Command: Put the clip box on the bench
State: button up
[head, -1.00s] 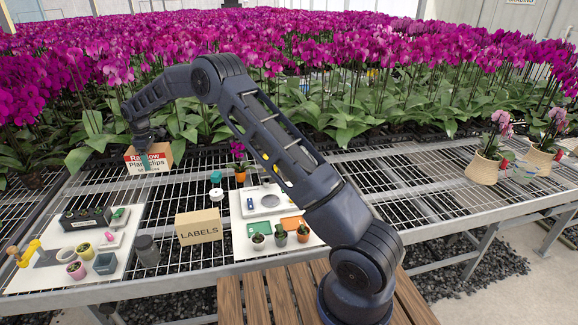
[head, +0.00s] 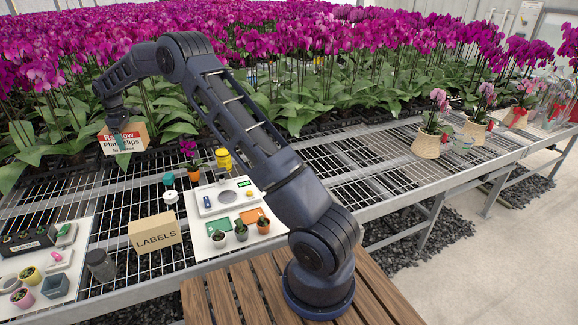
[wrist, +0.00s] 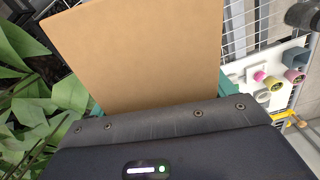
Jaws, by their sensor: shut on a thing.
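The clip box (head: 110,142) is a cardboard box with a white label in red and black print, reading in part "Plant Clips". It is at the left in the head view, toward the back of the bench (head: 350,172), in front of orchid leaves. My gripper (head: 122,143) reaches down over it, a teal finger across its label side. In the wrist view the box's plain brown face (wrist: 145,50) fills the upper middle, between the teal fingers, which are mostly hidden. My gripper is shut on it. Whether its underside touches the mesh, I cannot tell.
A LABELS box (head: 155,234), a dark jar (head: 100,265) and white boards with small pots (head: 205,240) stand on the mesh bench. Dense magenta orchids (head: 300,60) fill the back. Bare mesh lies right of the white scale board. Potted orchids (head: 427,145) stand farther right.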

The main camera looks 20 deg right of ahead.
jog(key=w+d+m, duration=0.2)
jog(key=w+d, duration=0.1)
jog(key=d, duration=1.1)
jog(key=w+d+m, duration=0.2)
jog(key=w+d, duration=0.1)
jog(key=d, duration=1.2)
jog(key=w+d+m, duration=0.2)
jog(key=w+d, duration=0.1)
jog(key=d, duration=1.1)
jog(key=s+d+m, duration=0.2)
jog(key=s+d, duration=0.1)
jog(key=d, duration=1.1)
jog(key=s+d+m, duration=0.2)
jog(key=s+d, duration=0.2)
jog(key=d, duration=1)
jog(key=s+d+m, duration=0.3)
jog(key=s+d, duration=1)
jog(key=d, duration=0.3)
jog(key=s+d+m, duration=0.3)
jog(key=s+d, duration=1.1)
jog(key=d, duration=0.2)
jog(key=f, duration=2.5)
jog(key=shift+w, duration=0.25)
jog(key=shift+f, duration=0.15)
